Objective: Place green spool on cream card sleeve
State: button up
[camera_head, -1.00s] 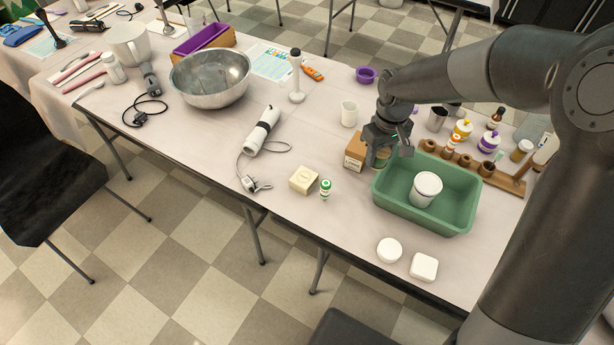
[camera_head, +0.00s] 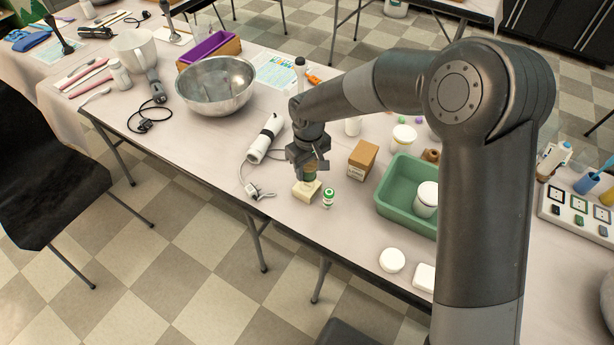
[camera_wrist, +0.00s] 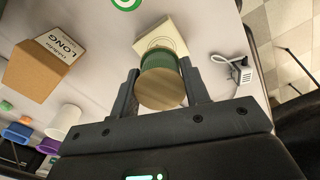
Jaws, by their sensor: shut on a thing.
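My gripper (camera_head: 309,168) is shut on the green spool (camera_head: 309,174), which hangs upright between the fingers. In the wrist view the green spool (camera_wrist: 160,78) shows its tan end and green side between the two dark fingers. The cream card sleeve (camera_head: 306,191) lies on the table under the spool; it also shows in the wrist view (camera_wrist: 168,30), partly hidden behind the spool. The spool is over or at the sleeve's far part; I cannot tell whether they touch.
A cardboard box (camera_head: 362,160) and green tub (camera_head: 398,210) stand further right. A white device (camera_head: 262,142) with a cable and plug (camera_head: 256,191) lies left.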

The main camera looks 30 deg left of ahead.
aim_at(307, 178)
jog(key=shift+a+f, duration=0.2)
jog(key=shift+f, duration=1.95)
jog(key=shift+f, duration=0.15)
jog(key=o, duration=1)
jog(key=shift+c, duration=0.2)
notch_tip(307, 178, up, 12)
jog(key=shift+r, duration=0.2)
